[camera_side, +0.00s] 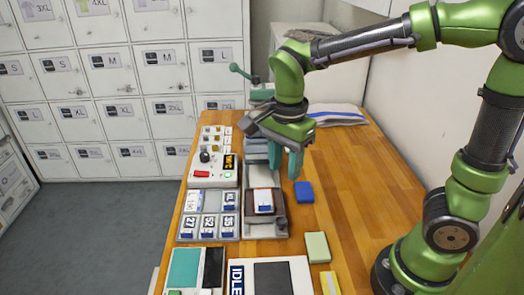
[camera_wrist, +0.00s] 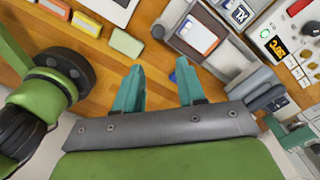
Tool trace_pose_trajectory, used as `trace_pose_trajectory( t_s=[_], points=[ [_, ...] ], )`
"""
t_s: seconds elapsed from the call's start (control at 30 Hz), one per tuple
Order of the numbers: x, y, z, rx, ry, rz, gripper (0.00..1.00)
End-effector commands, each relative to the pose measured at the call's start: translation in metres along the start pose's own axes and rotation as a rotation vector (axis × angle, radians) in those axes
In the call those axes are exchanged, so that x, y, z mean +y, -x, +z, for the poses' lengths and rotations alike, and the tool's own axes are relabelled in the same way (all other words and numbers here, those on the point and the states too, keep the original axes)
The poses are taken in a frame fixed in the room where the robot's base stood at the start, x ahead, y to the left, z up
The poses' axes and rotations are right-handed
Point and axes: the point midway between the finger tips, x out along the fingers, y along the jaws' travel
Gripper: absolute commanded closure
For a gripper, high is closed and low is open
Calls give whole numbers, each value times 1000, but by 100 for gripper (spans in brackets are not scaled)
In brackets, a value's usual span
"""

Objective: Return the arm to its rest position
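The fingers point down towards the table. My arm reaches in from the right, with its base at the table's right side. A blue block (camera_side: 304,192) lies on the wood in front of the gripper; a small part of it shows behind a finger in the wrist view.
The device holds a white card (camera_side: 264,200). Left of it are a control box (camera_side: 228,180) with lit display and a tray of numbered tiles (camera_side: 187,236). Green (camera_side: 317,247) and yellow (camera_side: 330,283) blocks lie nearer. Lockers (camera_side: 115,110) line the wall.

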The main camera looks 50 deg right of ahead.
Motion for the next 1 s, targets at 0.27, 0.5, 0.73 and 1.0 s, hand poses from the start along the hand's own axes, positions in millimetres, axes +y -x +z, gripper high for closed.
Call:
trace_pose_trajectory(
  t_s=[0.27,0.5,0.73,1.0],
  points=[
    [0,20,0,0,0,0,60],
    [0,20,0,0,0,0,60],
    [-3,14,2,-9,212,-25,60],
    [25,20,-7,-20,899,-300,60]
  ],
)
